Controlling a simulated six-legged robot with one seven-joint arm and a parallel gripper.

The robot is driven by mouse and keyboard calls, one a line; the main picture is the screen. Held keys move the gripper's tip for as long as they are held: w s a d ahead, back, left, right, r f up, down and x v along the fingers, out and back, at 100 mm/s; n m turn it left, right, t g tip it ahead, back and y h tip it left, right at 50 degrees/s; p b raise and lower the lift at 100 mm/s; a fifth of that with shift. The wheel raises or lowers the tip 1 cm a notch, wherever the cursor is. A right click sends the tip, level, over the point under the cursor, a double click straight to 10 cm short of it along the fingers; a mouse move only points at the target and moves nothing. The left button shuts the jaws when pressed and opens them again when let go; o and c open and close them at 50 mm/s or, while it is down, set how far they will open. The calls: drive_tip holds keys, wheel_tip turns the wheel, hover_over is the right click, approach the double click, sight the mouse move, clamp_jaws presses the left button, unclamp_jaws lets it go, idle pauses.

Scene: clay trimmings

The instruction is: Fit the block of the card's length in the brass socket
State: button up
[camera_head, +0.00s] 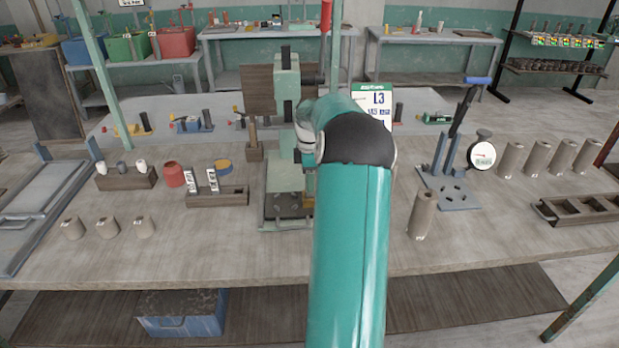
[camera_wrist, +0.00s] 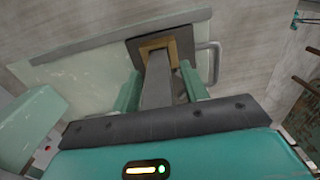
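A long grey block (camera_wrist: 157,88) lies between my gripper's two green fingers (camera_wrist: 162,85) in the wrist view. Its far end meets the opening of the brass socket (camera_wrist: 173,46), which is framed by a dark plate; I cannot tell how deep it sits. My gripper looks shut on this block. The card (camera_head: 378,100) reads "L3", with smaller print below. Two pale, labelled blocks (camera_head: 191,181) (camera_head: 212,180) stand in a dark wooden rack (camera_head: 234,196), whose right part is empty.
A green press-like stand (camera_head: 287,180) rises beside my arm. Left are a wooden holder (camera_head: 127,181), a red cup (camera_head: 174,174) and small clay cylinders (camera_head: 108,227). Right are a blue lever stand (camera_head: 452,188), a dial gauge (camera_head: 482,156), taller clay cylinders (camera_head: 423,214) and a dark tray (camera_head: 584,207).

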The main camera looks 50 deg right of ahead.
wheel_tip(320, 180, up, 12)
drive_tip(key=shift+r, duration=0.1)
drive_tip(key=shift+w+a+r, duration=0.2)
drive_tip(key=shift+a+r, duration=0.05)
drive_tip(key=shift+a, duration=0.05)
drive_tip(key=w+a+r+m+t+h, duration=0.15)
drive_tip(key=a+r, duration=0.25)
drive_tip(key=a, duration=1)
drive_tip(key=s+a+r+m+t+h, duration=0.15)
drive_tip(key=a+r, duration=0.25)
drive_tip(key=a, duration=1.1)
drive_tip(key=s+a+f+m+t+y, duration=0.1)
drive_tip(key=s+a+f+m, duration=0.1)
drive_tip(key=s+a, duration=0.5)
drive_tip(key=s+a+f+m+t+y, duration=0.1)
drive_tip(key=s+a+f+m+y, duration=0.1)
drive_tip(key=s+a, duration=0.5)
drive_tip(key=a+f+m, duration=0.1)
drive_tip(key=a+f, duration=0.1)
drive_tip(key=a, duration=0.3)
drive_tip(key=shift+s+f+t, duration=0.2)
drive_tip(key=shift+f+t, duration=0.05)
drive_tip(key=shift+t, duration=0.05)
